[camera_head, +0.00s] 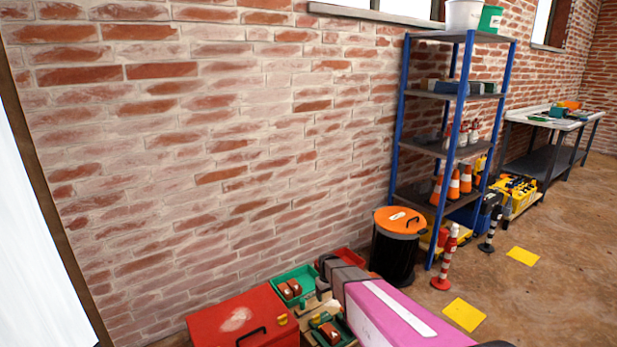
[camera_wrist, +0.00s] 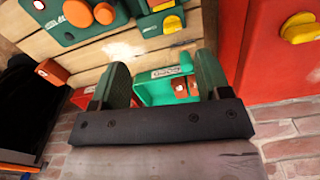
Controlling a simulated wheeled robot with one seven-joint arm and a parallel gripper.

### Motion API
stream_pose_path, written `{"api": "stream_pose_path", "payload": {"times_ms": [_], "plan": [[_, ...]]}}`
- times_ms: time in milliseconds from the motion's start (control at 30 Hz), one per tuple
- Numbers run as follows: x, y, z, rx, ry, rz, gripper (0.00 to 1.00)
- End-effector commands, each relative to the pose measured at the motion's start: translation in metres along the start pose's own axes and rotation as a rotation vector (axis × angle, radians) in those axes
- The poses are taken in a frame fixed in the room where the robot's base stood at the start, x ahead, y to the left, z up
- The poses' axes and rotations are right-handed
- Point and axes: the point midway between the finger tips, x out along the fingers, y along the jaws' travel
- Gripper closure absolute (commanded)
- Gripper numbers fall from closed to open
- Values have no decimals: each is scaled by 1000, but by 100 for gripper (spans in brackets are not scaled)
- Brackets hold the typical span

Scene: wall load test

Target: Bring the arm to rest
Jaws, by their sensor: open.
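My gripper (camera_wrist: 162,78) shows in the wrist view with its two dark green fingers spread apart and nothing held between them. Beyond the fingers is a green open bin (camera_wrist: 155,92) with brown blocks (camera_wrist: 187,87) in it. The bin also shows in the head view (camera_head: 279,275), on the floor side by the brick wall. In the head view my pink arm reaches in from the bottom right, over the low wooden surface. The fingertips cannot be made out there.
A red toolbox (camera_head: 243,318) stands left of the green bin. A black drum with an orange lid (camera_head: 400,221) stands behind my arm. A blue-post shelf (camera_head: 406,110), a red-and-white post (camera_head: 447,262) and a workbench (camera_head: 524,115) are to the right.

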Motion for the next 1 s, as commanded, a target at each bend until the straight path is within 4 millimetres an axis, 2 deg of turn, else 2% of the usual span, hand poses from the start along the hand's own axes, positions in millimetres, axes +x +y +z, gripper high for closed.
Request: {"api": "stream_pose_path", "payload": {"times_ms": [33, 200, 300, 400, 500, 667, 1000], "plan": [[-35, 0, 35, 44, 4, 1, 30], [-116, 6, 114, 198, 5, 1, 30], [-157, 5, 159, 286, 6, 1, 30], [-189, 2, 197, 362, 6, 1, 30], [-211, -1, 224, 417, 5, 1, 30], [-226, -2, 242, 461, 6, 1, 30], [-226, -1, 241, 464, 4, 1, 30]]}}
